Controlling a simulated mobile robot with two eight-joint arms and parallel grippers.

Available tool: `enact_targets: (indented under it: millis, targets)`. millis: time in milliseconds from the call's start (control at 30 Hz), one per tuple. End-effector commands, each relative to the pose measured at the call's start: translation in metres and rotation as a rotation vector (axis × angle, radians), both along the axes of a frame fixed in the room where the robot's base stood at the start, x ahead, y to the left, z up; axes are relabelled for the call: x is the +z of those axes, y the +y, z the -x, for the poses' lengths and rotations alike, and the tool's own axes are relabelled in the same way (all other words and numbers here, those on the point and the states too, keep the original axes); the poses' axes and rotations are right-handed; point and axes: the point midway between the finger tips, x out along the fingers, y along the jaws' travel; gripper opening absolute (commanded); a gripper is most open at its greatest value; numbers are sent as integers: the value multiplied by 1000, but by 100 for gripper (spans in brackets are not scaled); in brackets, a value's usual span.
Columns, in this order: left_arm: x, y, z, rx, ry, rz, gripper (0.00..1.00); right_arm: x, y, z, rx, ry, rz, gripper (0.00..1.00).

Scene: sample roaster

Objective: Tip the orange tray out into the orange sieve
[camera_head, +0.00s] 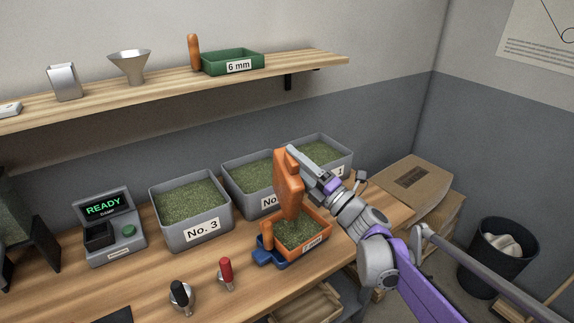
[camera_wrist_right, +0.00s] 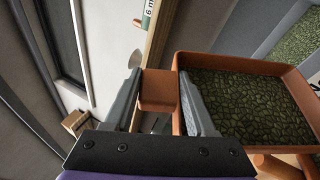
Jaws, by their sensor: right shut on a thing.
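The orange tray (camera_head: 287,185) is tipped steeply on its side above the orange sieve. My right gripper (camera_head: 293,152) is shut on the tray's end block, which shows between the fingers in the wrist view (camera_wrist_right: 157,90). In that view green beans show inside the tray (camera_wrist_right: 183,62). The orange sieve (camera_head: 322,243) sits on a blue stand (camera_head: 268,257) on the bench, its handle (camera_head: 267,236) at the left. Green beans lie in the sieve. The tray hides part of the sieve's back edge. My left gripper is not in view.
Grey bins of green beans, including No. 3 (camera_head: 205,231), stand behind and left. The shelf (camera_head: 170,84) holds a green 6 mm sieve (camera_head: 228,62).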

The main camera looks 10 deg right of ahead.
Motion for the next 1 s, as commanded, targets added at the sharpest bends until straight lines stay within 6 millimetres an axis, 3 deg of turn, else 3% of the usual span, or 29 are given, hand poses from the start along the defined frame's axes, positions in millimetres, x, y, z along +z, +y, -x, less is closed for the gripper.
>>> enact_targets:
  millis: [1000]
  targets:
    - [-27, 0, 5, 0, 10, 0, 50, -11, -70, -9, -1, 43, -330, 0]
